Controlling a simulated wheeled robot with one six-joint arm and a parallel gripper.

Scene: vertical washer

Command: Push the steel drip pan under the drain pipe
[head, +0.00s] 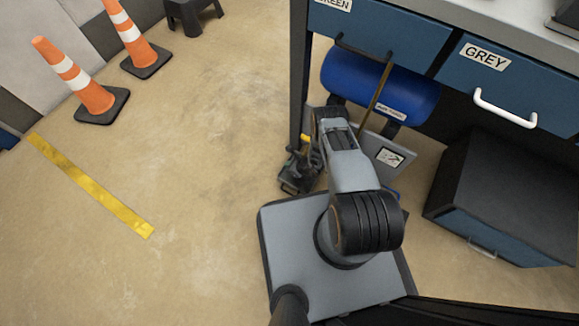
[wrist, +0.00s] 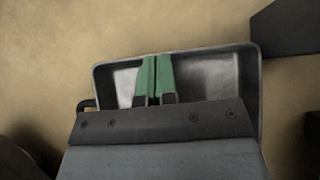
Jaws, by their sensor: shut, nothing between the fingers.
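The steel drip pan (wrist: 215,75) is a shallow grey tray with a raised rim, lying on the tan floor in the wrist view. A dark loop like a handle shows at its left side. My gripper (wrist: 155,60) has green fingers, shut together with nothing between them. The fingers appear over the pan's interior; I cannot tell whether they touch it. My wrist housing hides the pan's near part. In the head view, my arm reaches under the bench and I cannot make out the pan clearly. I cannot identify the drain pipe for certain.
A blue cylindrical tank (head: 378,88) sits under the bench with blue drawers (head: 385,35). A dark cabinet (head: 500,190) stands at right. Orange cones (head: 85,85) stand at upper left. A yellow floor strip (head: 90,185) lies at left, with open floor between.

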